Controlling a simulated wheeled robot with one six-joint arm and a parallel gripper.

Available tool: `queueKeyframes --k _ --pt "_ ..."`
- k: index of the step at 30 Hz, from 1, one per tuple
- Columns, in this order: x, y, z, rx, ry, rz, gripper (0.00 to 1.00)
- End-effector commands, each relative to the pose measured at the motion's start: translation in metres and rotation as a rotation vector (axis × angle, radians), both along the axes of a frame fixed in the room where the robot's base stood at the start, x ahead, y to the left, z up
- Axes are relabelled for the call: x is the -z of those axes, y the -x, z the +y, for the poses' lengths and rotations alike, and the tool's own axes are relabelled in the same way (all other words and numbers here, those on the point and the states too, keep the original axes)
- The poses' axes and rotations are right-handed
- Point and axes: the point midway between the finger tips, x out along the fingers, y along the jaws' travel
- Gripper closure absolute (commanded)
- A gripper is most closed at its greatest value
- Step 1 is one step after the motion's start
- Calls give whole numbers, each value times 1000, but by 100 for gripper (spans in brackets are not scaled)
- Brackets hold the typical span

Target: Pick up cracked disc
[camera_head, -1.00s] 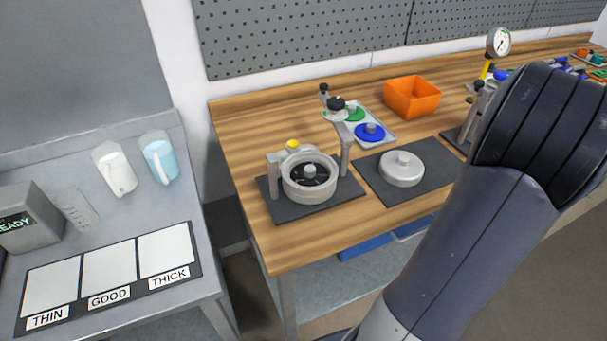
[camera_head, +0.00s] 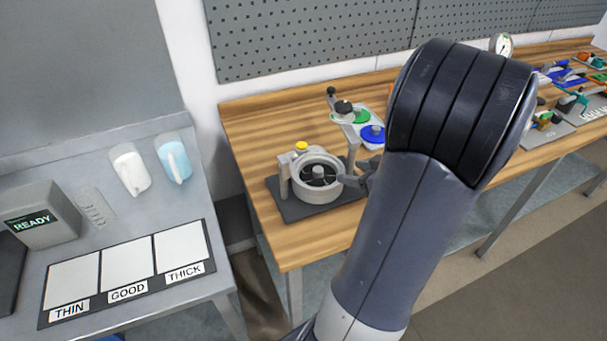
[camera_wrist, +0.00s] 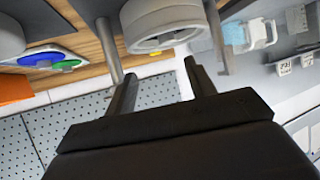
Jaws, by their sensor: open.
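A dark disc (camera_head: 318,179) with a pale hub lies inside the round grey drum (camera_head: 319,192) of the fixture on the wooden bench. A crack is too small to make out. My gripper (camera_head: 360,180) is partly hidden by my arm, close to the right of the drum. In the wrist view the two dark fingers of my gripper (camera_wrist: 160,72) are apart with nothing between them.
A post with a black knob (camera_head: 343,107) stands behind the drum, near a tray with green (camera_head: 360,117) and blue (camera_head: 372,135) discs. A yellow knob (camera_head: 301,146) tops the fixture. The left table holds two jugs and a labelled mat (camera_head: 128,272).

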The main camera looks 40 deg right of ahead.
Motion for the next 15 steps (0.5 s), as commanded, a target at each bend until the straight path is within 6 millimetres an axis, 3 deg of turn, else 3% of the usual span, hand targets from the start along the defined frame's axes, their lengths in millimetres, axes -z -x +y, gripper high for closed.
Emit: queueKeyframes --k 15 --pt "28 -47 13 -23 -3 5 48"
